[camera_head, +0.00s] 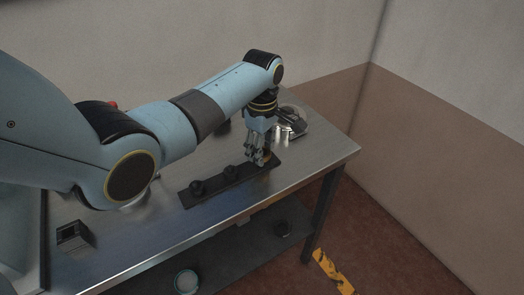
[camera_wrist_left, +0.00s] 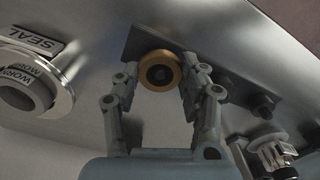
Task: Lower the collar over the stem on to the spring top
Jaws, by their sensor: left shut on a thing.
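My left gripper (camera_head: 257,161) is over the far right end of a long dark bar (camera_head: 213,190) on the steel table. In the left wrist view, its two fingers (camera_wrist_left: 159,80) are shut on an amber ring, which looks like the collar (camera_wrist_left: 146,83). The ring's dark centre has a small grey spot, perhaps the stem top seen end on. The spring is hidden below the ring, and I cannot tell whether the ring touches it. Black knob-like parts (camera_head: 197,187) stand along the bar. My right gripper is not in view.
A dark square box (camera_head: 73,236) is at the near left. Bare steel table (camera_head: 325,150) lies right of the bar.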

